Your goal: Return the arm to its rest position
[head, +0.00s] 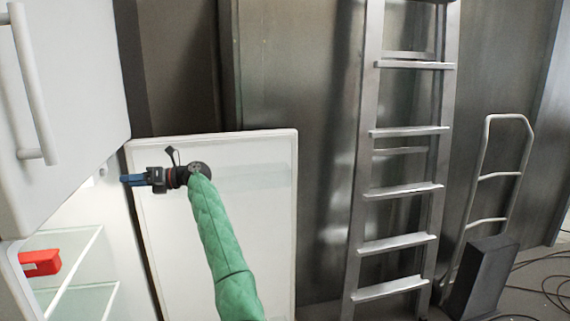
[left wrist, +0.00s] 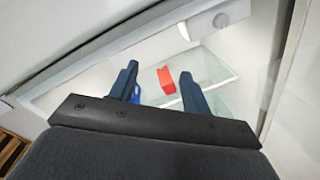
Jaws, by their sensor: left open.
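My left arm, in a green quilted sleeve, rises from the bottom of the head view. Its gripper (head: 133,180) points left, level with the open lower part of a white cabinet. In the left wrist view the two dark blue fingers of this gripper (left wrist: 157,88) stand apart with nothing between them. A red object (left wrist: 166,80) shows beyond the fingers, on a glass shelf inside the cabinet; it also shows in the head view (head: 40,262). A bit of blue shows behind the left finger; I cannot tell what it is. My right gripper is not in view.
The white cabinet door (head: 75,90) with a long handle fills the upper left. A white framed panel (head: 265,205) stands behind my arm. A metal ladder (head: 405,190) and a hand truck (head: 490,220) stand right, with cables on the floor.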

